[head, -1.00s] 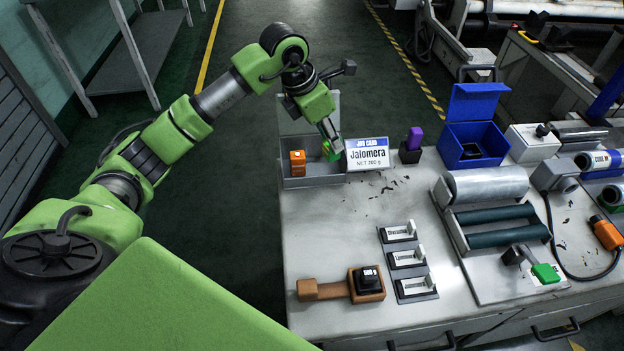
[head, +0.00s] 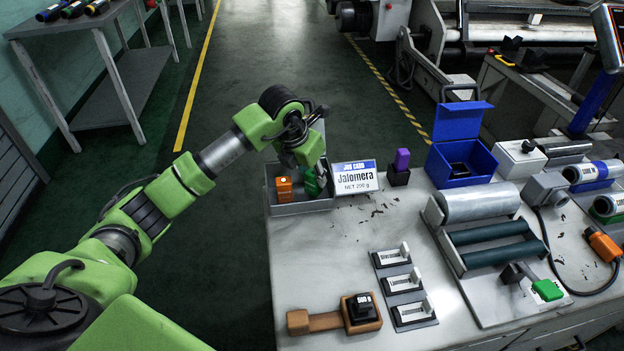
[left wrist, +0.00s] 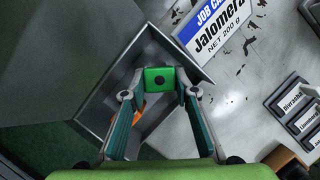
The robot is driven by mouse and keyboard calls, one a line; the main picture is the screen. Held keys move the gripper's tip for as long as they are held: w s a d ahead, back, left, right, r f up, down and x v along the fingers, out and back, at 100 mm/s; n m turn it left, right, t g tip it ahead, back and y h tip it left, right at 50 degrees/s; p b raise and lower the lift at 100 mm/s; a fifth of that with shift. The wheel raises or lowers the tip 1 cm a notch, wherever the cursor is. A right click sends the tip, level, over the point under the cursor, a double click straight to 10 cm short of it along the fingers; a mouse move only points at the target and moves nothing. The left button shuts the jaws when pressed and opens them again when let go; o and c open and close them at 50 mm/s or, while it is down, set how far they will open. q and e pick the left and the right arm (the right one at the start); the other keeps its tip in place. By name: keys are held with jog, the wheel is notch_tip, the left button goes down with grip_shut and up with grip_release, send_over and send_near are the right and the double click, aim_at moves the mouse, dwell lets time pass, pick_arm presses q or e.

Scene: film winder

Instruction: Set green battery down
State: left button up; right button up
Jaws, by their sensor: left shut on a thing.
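The green battery (left wrist: 160,78) is gripped between the two fingertips of my left gripper (left wrist: 158,90), which is shut on it. In the head view the green battery (head: 311,184) shows at the grey tray (head: 300,209), right of an orange battery (head: 284,188) and left of the job card. In the wrist view the battery is over the tray (left wrist: 112,97), and the orange battery is partly hidden behind the gripper. I cannot tell whether the green battery touches the tray floor. My right gripper is not in view.
The "Jalomera" job card (head: 355,178) stands close to the right of my left gripper. A purple item in a black holder (head: 399,175) and an open blue box (head: 462,160) are further right.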

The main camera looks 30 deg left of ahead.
pick_arm(q)
jog(key=shift+f, duration=0.65)
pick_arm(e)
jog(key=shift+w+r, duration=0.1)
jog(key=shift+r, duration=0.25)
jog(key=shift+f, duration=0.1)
pick_arm(q)
jog(key=o, duration=0.9)
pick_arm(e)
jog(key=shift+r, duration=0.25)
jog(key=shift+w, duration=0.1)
pick_arm(q)
jog(key=shift+r, duration=0.4)
jog(key=p+v, duration=0.1)
jog(key=v, duration=1)
jog(key=shift+s+r, duration=0.1)
jog(key=shift+s, duration=0.1)
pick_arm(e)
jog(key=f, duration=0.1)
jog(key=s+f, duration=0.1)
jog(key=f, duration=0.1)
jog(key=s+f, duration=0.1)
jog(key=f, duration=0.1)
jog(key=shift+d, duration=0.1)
